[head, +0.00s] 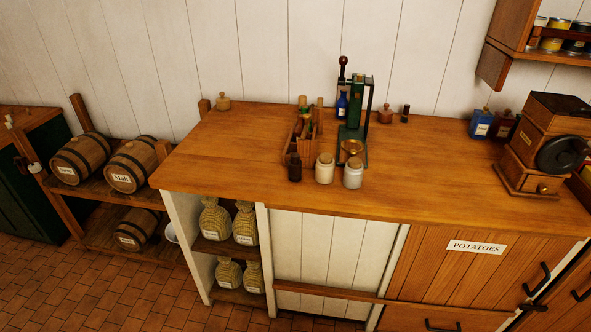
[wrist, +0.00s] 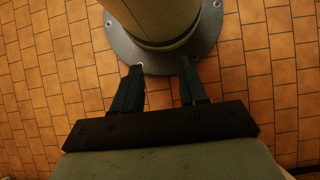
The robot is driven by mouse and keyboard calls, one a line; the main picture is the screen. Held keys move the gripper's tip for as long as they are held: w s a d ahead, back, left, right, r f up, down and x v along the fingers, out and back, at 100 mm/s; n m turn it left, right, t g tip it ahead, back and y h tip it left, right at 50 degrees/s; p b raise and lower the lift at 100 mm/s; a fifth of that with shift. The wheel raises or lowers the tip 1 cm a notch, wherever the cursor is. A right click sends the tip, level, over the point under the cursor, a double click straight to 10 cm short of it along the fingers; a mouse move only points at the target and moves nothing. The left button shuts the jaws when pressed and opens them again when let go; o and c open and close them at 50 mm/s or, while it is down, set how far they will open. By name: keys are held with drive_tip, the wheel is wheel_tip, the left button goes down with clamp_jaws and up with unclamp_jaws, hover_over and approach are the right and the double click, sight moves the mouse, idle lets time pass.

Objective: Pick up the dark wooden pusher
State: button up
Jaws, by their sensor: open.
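A dark reddish-brown, round-topped handle (head: 342,68), which looks like the wooden pusher, stands upright at the top of a green metal stand (head: 352,136) on the wooden counter (head: 440,170). Its lower end is hidden behind the stand and a blue bottle, so I cannot tell how it is held. My gripper (wrist: 160,86) shows only in the wrist view. Its two dark fingers are apart, with nothing between them, over the tiled floor beside my own base. It is away from the pusher, which is not in the wrist view.
A wooden caddy (head: 300,132), a blue bottle (head: 342,105), a dark bottle (head: 294,167) and two pale jars (head: 325,168) crowd the stand. A small dark cylinder (head: 405,113) stands to its right. A coffee grinder (head: 543,145) is far right. The counter between is clear.

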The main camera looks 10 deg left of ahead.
drive_tip(key=shift+o, duration=0.4)
drive_tip(key=o, duration=0.5)
drive_tip(key=shift+o, duration=0.2)
